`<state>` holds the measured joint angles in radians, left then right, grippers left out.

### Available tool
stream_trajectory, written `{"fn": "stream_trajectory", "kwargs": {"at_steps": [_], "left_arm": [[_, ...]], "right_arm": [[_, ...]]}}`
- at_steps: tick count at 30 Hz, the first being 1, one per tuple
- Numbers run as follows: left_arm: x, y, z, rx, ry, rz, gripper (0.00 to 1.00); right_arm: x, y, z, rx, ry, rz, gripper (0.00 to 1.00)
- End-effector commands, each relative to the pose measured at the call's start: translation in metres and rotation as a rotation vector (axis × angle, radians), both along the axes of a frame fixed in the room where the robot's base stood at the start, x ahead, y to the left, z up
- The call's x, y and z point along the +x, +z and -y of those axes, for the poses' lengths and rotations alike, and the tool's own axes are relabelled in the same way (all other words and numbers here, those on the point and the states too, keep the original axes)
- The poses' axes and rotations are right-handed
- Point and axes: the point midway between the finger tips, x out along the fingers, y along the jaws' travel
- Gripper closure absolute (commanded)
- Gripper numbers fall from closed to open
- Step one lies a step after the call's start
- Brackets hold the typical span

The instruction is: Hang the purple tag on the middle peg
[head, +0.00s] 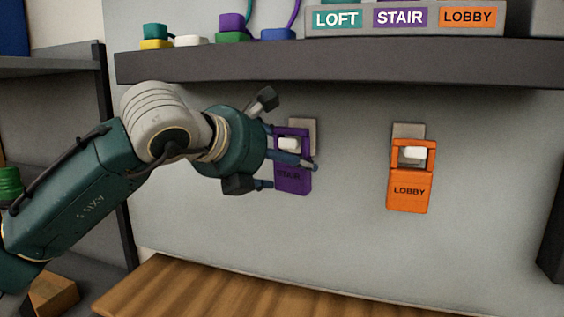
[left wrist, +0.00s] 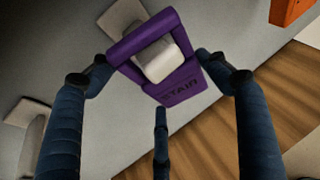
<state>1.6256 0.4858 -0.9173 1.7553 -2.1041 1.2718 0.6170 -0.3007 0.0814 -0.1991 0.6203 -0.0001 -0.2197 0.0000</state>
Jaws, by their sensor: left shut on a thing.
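The purple tag (head: 292,184), marked STAIR, is upright against the wall at the middle peg (head: 289,144). The peg's white head shows through the tag's upper opening. In the left wrist view the purple tag (left wrist: 181,88) also frames the white peg head (left wrist: 160,62). Whether the tag bears on the peg cannot be told. My left gripper (head: 288,160) is shut on the tag, with fingers at both sides and one below in the wrist view. My right gripper is not in view.
An orange LOBBY tag (head: 409,192) hangs on the right peg (head: 413,153). Another bare peg (left wrist: 30,147) shows at left in the wrist view. A dark shelf (head: 340,64) with labels and coloured phone parts runs above. A wooden surface (head: 250,292) lies below.

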Motion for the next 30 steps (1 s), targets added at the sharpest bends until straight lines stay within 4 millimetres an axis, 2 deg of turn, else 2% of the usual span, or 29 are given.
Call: {"fn": "stream_trajectory", "kwargs": {"at_steps": [5, 6, 9, 20, 23, 30], "left_arm": [[0.0, 0.001, 0.0, -0.001, 0.0, 0.002, 0.65], [0.0, 0.001, 0.0, -0.001, 0.0, 0.002, 0.19], [0.0, 0.001, 0.0, -0.001, 0.0, 0.002, 0.03], [-0.003, 0.001, -0.002, 0.0, 0.0, 0.0, 0.03], [-0.011, 0.006, -0.008, -0.001, 0.0, 0.002, 0.03], [-0.049, 0.026, -0.034, 0.0, 0.001, 0.005, 0.03]], "right_arm": [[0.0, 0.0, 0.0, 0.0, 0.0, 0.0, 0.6], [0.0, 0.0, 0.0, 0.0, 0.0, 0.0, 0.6], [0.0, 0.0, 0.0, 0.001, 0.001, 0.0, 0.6], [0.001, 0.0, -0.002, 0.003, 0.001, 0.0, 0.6], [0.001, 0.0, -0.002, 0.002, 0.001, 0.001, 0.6], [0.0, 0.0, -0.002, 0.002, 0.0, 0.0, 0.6]]}}
